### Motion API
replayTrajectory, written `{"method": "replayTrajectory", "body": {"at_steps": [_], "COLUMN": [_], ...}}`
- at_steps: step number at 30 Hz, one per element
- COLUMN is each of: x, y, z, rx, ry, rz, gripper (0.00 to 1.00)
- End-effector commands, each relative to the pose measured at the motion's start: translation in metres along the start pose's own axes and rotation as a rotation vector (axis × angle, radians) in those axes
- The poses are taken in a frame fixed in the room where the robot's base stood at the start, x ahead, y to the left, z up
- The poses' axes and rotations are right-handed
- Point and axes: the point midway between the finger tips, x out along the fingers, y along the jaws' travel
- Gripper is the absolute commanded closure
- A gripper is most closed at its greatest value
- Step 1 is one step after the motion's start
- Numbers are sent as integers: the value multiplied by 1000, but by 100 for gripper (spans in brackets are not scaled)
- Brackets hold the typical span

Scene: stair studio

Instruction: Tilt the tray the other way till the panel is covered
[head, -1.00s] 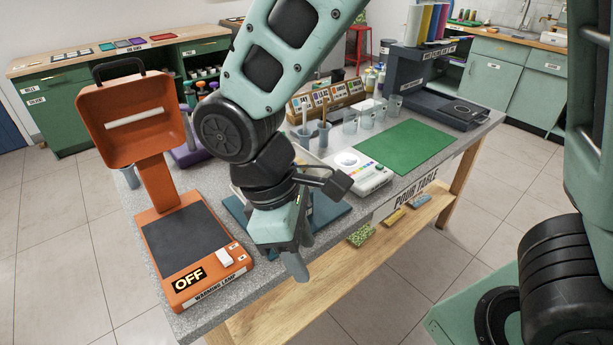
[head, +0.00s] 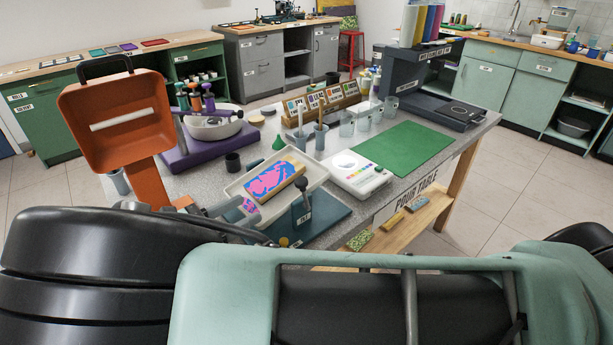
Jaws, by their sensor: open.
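The white tray (head: 312,172) sits tilted on a teal base (head: 325,212) on the pour table. On it lies the panel (head: 272,179), its top marbled pink and blue, with a tan edge at the right. A small pink patch shows on the tray's near-left part. A black-knobbed lever (head: 303,190) stands at the base's near side. My gripper (head: 228,205) seems to be the grey parts just left of the tray; it looks open and empty. My arm hides most of it, and I cannot tell whether it touches the tray.
The orange warming lamp (head: 118,120) stands left; my arm hides its base. A purple stand with a white bowl (head: 212,125) is behind. Cups (head: 347,124), a white scale (head: 358,172) and a green mat (head: 403,149) lie right. The mat is clear.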

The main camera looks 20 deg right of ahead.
Motion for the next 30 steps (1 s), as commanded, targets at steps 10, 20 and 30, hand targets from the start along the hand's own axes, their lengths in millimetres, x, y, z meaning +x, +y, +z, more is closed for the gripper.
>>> {"method": "replayTrajectory", "body": {"at_steps": [10,20,30], "x": [64,131,168], "y": [-1,-2,-1], "z": [3,2,0], "rx": [-1,-2,-1], "ry": [1,1,4], "rz": [-6,-7,-4], "gripper": [53,53,53]}}
